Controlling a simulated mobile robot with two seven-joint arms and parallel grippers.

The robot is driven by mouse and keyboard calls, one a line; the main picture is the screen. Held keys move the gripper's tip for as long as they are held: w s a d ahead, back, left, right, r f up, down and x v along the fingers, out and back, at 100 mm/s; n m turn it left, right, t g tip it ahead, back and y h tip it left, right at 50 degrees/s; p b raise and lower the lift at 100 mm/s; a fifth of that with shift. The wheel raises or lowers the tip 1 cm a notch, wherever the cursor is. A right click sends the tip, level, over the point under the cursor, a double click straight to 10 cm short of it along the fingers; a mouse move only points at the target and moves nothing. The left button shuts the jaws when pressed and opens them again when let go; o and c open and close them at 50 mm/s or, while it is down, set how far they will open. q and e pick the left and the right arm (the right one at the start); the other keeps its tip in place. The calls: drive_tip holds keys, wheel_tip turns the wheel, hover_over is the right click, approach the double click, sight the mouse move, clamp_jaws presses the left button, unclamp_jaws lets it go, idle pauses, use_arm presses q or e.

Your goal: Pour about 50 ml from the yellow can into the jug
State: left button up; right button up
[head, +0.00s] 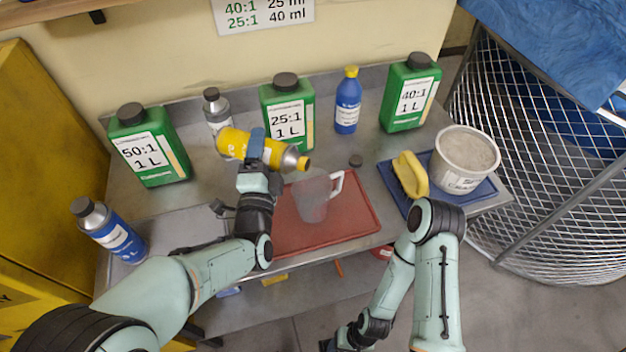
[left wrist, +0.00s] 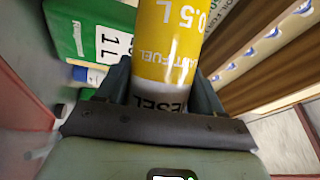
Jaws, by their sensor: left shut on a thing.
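The yellow can (head: 232,143) is held tipped almost level above the bench, its neck (head: 302,163) pointing right and slightly down. My left gripper (head: 256,148) is shut around its middle; the can also fills the left wrist view (left wrist: 170,45) between the fingers. The translucent jug (head: 312,200) with a white handle stands on the red tray (head: 350,222), just below and right of the can's neck. No stream of liquid shows, and the level in the jug cannot be read. My right gripper (head: 332,345) is low at the bottom edge, partly cut off, its jaws unclear.
Green jugs marked 50:1 (head: 150,145), 25:1 (head: 288,115) and 40:1 (head: 410,95) line the back. A grey bottle (head: 214,108) and blue bottles (head: 347,105) stand around. A dark cap (head: 355,160) lies behind the tray.

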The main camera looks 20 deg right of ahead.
use_arm(q)
drive_tip(key=shift+s, duration=0.1)
drive_tip(key=shift+m, duration=0.4)
drive_tip(key=shift+r, duration=0.1)
drive_tip(key=shift+d+r+m+t+h, duration=0.15)
drive_tip(key=shift+r+m+t+h, duration=0.3)
drive_tip(key=shift+r+m, duration=0.35)
drive_tip(key=shift+h, duration=0.25)
drive_tip(key=shift+w+a, duration=0.35)
drive_tip(key=shift+a, duration=0.05)
drive_tip(key=shift+m+b, duration=0.3)
drive_tip(key=shift+m, duration=0.3)
idle(1.0)
